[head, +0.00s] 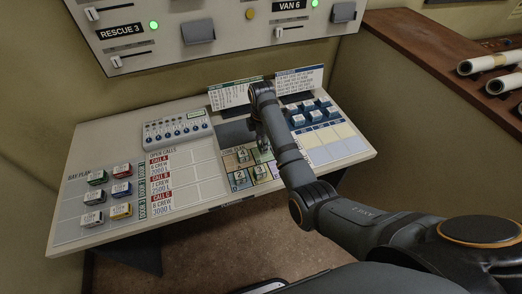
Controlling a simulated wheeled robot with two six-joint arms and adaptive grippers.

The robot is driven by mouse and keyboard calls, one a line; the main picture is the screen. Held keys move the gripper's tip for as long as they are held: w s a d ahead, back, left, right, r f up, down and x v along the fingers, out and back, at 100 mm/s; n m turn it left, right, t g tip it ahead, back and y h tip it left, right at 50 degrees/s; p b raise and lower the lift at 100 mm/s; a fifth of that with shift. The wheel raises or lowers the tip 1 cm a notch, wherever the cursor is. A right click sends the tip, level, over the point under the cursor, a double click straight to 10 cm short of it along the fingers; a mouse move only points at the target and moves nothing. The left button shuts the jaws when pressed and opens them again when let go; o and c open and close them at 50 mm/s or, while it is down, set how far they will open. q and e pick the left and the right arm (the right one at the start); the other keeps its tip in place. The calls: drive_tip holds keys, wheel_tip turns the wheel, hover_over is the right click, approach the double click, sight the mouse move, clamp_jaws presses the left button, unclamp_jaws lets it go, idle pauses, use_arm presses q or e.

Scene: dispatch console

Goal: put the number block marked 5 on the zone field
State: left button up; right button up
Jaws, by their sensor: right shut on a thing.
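The zone field (230,163) is a board of coloured squares at the middle front of the desk. A block marked 4 (242,155) and one marked 2 (239,177) stand on it, and a further block (260,173) stands to their right, its mark unclear. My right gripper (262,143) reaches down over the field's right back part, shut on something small. My forearm partly covers that spot, so I cannot read the held thing's mark. I cannot make out a 5 anywhere. My left gripper is not in view.
Blue-based white blocks (315,116) stand on a board at the right. Coloured crew blocks (121,189) stand on the left board (80,229). A wall panel (220,50) rises behind.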

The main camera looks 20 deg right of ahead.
drive_tip(key=shift+w+f, duration=0.1)
wheel_tip(320, 180, down, 2)
drive_tip(key=shift+w+a+f, duration=0.1)
drive_tip(key=shift+a+f, duration=0.05)
drive_tip(key=shift+f, duration=0.45)
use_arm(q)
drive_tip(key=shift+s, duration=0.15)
use_arm(e)
drive_tip(key=shift+f, duration=0.2)
drive_tip(key=o, duration=1)
